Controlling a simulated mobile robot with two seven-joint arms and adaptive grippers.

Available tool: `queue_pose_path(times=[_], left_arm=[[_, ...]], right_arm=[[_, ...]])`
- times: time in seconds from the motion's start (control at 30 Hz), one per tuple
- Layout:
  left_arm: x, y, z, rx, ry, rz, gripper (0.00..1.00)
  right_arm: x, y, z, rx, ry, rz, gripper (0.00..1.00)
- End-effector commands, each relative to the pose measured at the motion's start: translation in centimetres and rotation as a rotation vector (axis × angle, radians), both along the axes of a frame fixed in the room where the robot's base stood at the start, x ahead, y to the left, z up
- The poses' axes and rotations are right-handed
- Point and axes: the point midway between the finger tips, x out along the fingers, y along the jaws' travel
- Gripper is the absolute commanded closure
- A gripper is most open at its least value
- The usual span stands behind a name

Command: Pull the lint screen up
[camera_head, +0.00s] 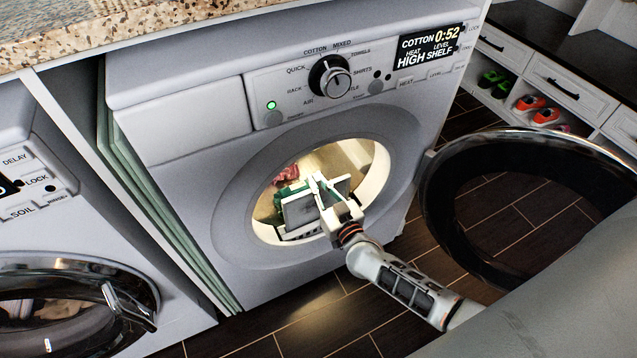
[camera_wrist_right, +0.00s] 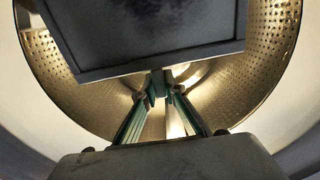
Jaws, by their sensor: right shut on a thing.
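The dryer (camera_head: 175,120) stands in the middle of the head view with its round opening (camera_head: 375,180) lit inside. The lint screen (camera_head: 301,211), a dark panel in a pale frame, is at the lower part of that opening, tilted. In the right wrist view the lint screen (camera_wrist_right: 150,28) fills the top middle as a dark framed panel. My right gripper (camera_head: 322,198) reaches into the opening and is shut on the screen's edge. Its fingers (camera_wrist_right: 163,82) meet at the panel's lower edge in the wrist view. My left gripper is not in view.
The dryer's round door (camera_head: 440,215) stands open at the right. A pink cloth (camera_head: 287,174) lies inside the drum (camera_wrist_right: 95,105). A washer (camera_head: 30,235) stands at the left, below a speckled countertop (camera_head: 110,22). Shelves with shoes (camera_head: 537,108) are at the far right.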

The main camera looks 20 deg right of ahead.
Motion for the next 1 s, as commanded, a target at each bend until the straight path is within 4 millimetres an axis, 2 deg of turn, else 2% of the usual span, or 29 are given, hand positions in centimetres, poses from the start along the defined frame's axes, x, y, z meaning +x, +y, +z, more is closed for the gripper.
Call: queue_pose_path(times=[0.03, 0.17, 0.2, 0.23, 0.63, 1.0], left_arm=[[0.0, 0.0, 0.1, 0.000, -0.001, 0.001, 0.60], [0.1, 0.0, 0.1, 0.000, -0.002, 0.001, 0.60], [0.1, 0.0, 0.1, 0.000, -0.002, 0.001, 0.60], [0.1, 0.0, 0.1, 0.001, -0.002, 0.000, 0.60], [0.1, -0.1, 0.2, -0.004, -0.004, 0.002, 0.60], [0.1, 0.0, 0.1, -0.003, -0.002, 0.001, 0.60]], right_arm=[[0.2, 0.1, 0.5, 0.002, -0.010, -0.001, 1.00], [0.2, 0.1, 0.6, 0.002, -0.011, -0.001, 1.00], [0.2, 0.1, 0.6, 0.002, -0.012, -0.001, 0.79], [0.2, 0.0, 0.6, 0.002, -0.012, -0.001, 0.72], [-0.3, 0.0, 0.3, 0.001, -0.005, 0.000, 0.72], [-5.6, -0.2, 0.2, 0.002, -0.004, -0.001, 0.72]])
